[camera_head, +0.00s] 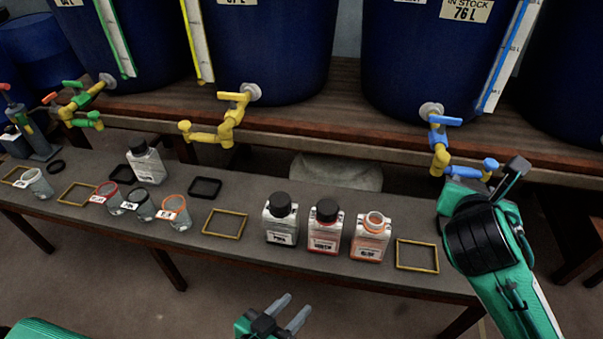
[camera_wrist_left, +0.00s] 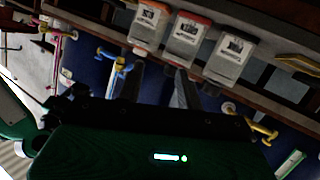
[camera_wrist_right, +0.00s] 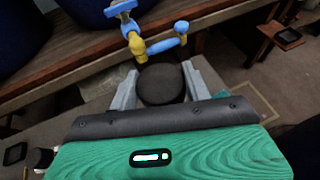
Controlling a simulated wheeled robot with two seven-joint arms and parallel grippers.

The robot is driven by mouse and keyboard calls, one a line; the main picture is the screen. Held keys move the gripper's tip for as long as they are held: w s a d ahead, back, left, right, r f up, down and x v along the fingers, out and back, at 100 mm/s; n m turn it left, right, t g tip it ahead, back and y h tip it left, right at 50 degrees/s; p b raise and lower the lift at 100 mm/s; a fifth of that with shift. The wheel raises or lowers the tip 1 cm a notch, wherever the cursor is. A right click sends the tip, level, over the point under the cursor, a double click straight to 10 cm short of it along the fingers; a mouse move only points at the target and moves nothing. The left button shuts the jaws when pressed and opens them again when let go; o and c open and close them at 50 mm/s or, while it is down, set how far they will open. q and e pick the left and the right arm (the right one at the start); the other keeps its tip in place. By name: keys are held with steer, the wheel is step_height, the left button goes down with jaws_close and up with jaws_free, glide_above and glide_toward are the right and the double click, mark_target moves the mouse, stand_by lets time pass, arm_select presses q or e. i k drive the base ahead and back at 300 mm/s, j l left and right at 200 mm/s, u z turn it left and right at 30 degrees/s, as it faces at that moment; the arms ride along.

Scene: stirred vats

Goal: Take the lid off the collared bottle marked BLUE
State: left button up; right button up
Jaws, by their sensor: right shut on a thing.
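Three square bottles stand upright on the bench: a left bottle (camera_head: 281,220) with a black lid, a middle bottle (camera_head: 325,228) with a black lid and reddish collar, and a right bottle (camera_head: 370,240) with an orange collar and open mouth. Their labels are too small to read surely. My right gripper (camera_wrist_right: 162,78) is shut on a round black lid (camera_wrist_right: 160,90), away to the right of the bottles, near the blue tap. In the head view its fingers are mostly hidden. My left gripper (camera_head: 285,314) is open and empty, in front of the bench below the bottles.
A yellow square frame (camera_head: 417,256) lies empty right of the open bottle, another (camera_head: 224,223) left of the bottles. Several cups and another bottle (camera_head: 145,163) stand further left. A blue tap (camera_head: 440,140) and yellow tap (camera_head: 228,120) jut out from the vats behind.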

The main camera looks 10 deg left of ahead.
mark_target(371, 236)
steer(key=j, duration=2.6)
steer(key=i+z, duration=0.05)
steer(key=i, duration=0.05)
